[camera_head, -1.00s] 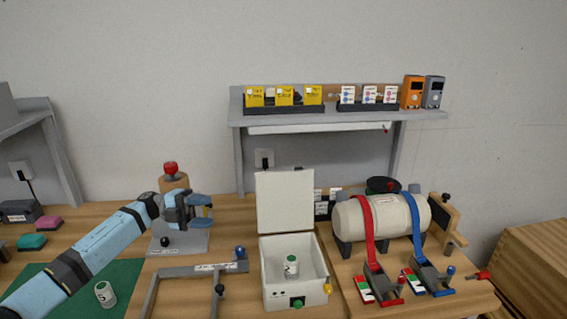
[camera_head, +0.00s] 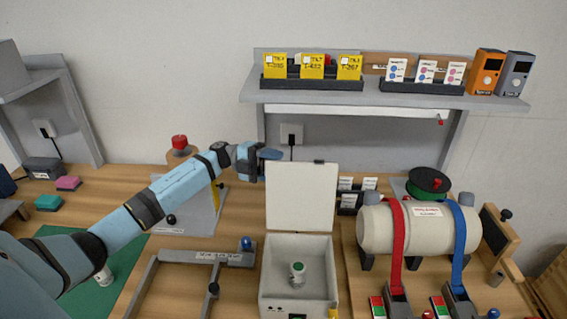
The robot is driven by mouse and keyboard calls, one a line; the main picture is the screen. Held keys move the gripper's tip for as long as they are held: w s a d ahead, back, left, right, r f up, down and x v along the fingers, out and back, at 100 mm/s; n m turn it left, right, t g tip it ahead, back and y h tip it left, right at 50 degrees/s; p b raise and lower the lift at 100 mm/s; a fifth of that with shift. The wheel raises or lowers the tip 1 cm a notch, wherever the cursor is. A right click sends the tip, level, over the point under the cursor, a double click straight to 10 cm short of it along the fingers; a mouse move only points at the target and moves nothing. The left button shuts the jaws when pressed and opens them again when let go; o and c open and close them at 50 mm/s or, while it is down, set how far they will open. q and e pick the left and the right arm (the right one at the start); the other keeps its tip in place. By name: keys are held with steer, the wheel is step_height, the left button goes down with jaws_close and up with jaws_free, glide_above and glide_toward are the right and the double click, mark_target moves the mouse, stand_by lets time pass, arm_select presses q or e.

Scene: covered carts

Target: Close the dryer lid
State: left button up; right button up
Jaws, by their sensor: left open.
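The dryer is a white box (camera_head: 264,283) on the table, with its lid (camera_head: 300,197) standing upright at the back edge, open. A small white bottle with a green cap (camera_head: 298,271) is inside the dryer. My left gripper (camera_head: 268,155) is open and level with the lid's top left corner; part of it is hidden behind my own wrist. I cannot tell whether it touches the lid. My right gripper is not in view.
A grey metal frame (camera_head: 200,257) lies left of the dryer. A cream tank (camera_head: 375,228) with red and blue straps stands to the right. A shelf (camera_head: 350,98) with yellow cards hangs above and behind.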

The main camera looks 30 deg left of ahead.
arm_select(q)
steer(key=shift+w+d+r, duration=0.1)
steer(key=shift+w+d, duration=0.05)
steer(key=shift+d, duration=0.4)
steer(key=shift+w+d, duration=0.1)
steer(key=shift+d, duration=0.45)
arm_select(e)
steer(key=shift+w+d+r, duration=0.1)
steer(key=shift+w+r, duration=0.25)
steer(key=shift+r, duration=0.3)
arm_select(q)
steer(key=shift+c, duration=0.2)
